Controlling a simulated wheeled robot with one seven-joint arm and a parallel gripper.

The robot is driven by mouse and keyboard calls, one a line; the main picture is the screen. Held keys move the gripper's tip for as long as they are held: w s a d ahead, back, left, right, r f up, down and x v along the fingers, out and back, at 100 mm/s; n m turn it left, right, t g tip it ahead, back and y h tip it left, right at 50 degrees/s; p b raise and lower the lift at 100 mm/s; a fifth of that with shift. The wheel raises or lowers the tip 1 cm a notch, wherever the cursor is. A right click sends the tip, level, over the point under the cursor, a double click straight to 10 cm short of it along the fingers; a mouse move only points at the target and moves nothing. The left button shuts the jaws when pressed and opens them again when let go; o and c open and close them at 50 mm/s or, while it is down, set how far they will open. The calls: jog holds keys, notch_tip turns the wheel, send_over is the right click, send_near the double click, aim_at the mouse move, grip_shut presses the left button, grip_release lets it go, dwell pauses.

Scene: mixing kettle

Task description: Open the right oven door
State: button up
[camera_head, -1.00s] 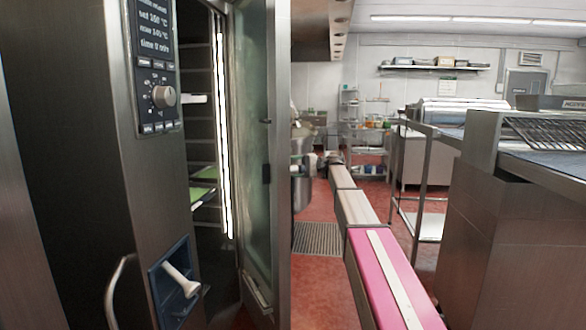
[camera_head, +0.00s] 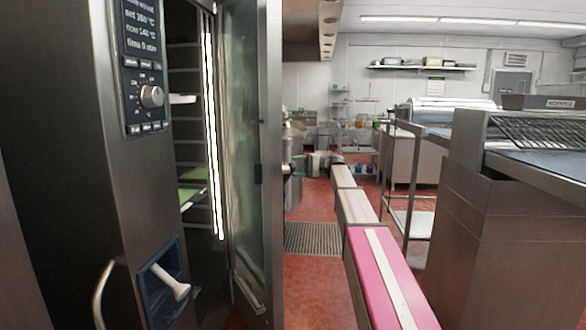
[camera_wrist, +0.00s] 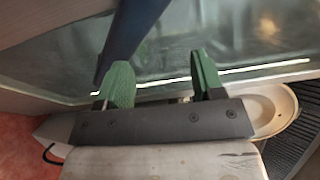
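The right oven door (camera_head: 243,150) is a tall glass door with a steel frame. It stands open in the head view, with a lit gap to the shelves inside. My gripper (camera_wrist: 160,75) shows in the wrist view with its two green fingers apart. A dark blue bar (camera_wrist: 128,38) slants behind the left finger, and a glassy panel with a bright strip lies beyond. I see nothing clearly held.
The oven's control panel (camera_head: 146,75) and a blue-framed latch (camera_head: 165,285) are at left. A steel counter (camera_head: 490,225) with a wire rack stands at right. A wheeled rack (camera_head: 408,185) is behind it. Red floor (camera_head: 310,275) is free between door and arm.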

jog(key=s+d, duration=0.1)
jog(key=d, duration=0.6)
jog(key=shift+s, duration=0.15)
dwell(0.5)
